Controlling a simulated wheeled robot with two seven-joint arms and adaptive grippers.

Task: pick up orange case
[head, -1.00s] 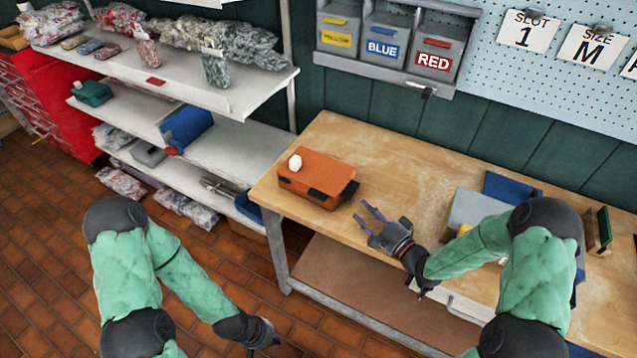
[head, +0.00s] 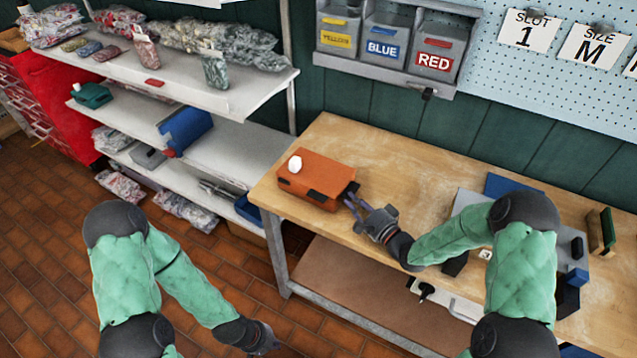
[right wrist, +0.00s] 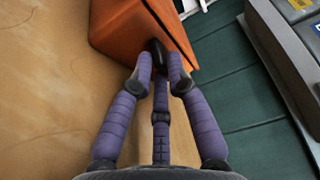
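The orange case (head: 315,178) lies on the left end of the wooden workbench, with dark latches on its near side and a black handle at its right end. My right gripper (head: 350,199) is at that end, its purple fingers reaching the handle. In the right wrist view, the fingers (right wrist: 160,70) are straight and spread, with the black handle (right wrist: 178,52) of the orange case (right wrist: 130,32) around their tips; I cannot tell whether they touch it. My left gripper (head: 258,340) hangs low over the floor, away from the bench, its fingers barely visible.
The workbench (head: 400,160) is clear behind the case. Grey and blue items lie under and beyond my right forearm. A shelf unit (head: 250,150) stands left of the bench; labelled bins (head: 385,48) hang on the wall.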

